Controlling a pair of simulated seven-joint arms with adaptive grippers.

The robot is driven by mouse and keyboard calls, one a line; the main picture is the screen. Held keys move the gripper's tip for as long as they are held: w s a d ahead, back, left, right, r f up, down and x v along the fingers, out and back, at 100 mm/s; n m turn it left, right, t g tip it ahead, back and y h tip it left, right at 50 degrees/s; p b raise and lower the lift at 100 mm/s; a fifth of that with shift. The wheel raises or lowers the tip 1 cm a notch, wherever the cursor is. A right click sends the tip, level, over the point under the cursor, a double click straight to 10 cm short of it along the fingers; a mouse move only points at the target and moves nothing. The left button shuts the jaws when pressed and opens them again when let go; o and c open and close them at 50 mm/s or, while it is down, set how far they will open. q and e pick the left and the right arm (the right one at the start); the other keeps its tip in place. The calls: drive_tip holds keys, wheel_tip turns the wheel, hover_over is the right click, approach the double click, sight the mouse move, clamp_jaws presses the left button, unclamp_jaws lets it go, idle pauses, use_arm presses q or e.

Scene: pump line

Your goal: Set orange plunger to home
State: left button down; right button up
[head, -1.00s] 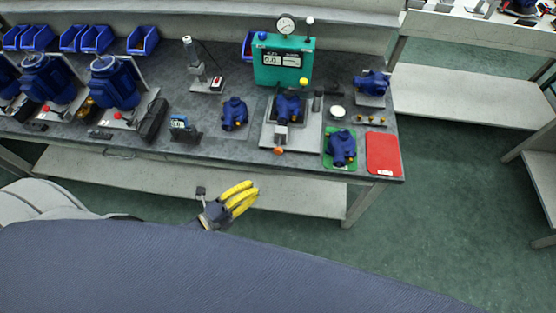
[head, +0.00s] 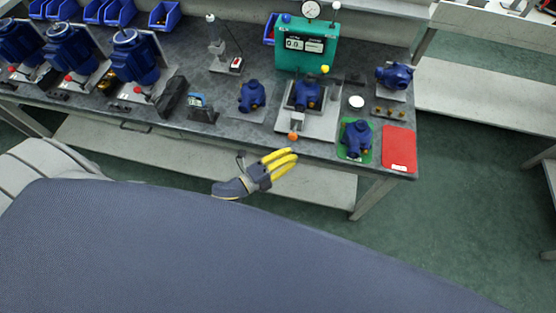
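The orange plunger (head: 293,136) shows as a small orange knob at the front of a grey fixture plate (head: 323,126), near the bench's front edge. Behind it a metal block (head: 297,119) and a blue pump body (head: 306,95) sit on the plate. My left gripper (head: 283,162) is a dark hand with yellow fingers, in front of the bench edge and just below the knob in the picture. Its fingers are straight, its thumb stands apart, and it appears empty. It is not touching the knob as far as I can see. My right gripper is not in view.
A green test box (head: 306,58) with a gauge (head: 311,10) stands behind the fixture. A pump on a green mat (head: 345,153) and a red mat (head: 399,160) are to the right. Another blue pump (head: 251,96) stands left. Bench surface (head: 228,128) is clear at front left.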

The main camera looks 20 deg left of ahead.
sight(294, 139)
use_arm(q)
drive_tip(key=shift+w+a, duration=0.2)
drive_tip(key=shift+w, duration=0.8)
drive_tip(key=shift+w+a, duration=0.2)
drive_tip(key=shift+w, duration=0.8)
drive_tip(key=shift+w+a, duration=0.2)
drive_tip(key=shift+w, duration=1.3)
drive_tip(key=s+d+v, duration=0.1)
drive_tip(key=d+v, duration=0.1)
drive_tip(key=v, duration=1.1)
drive_tip(key=shift+s+d, duration=0.2)
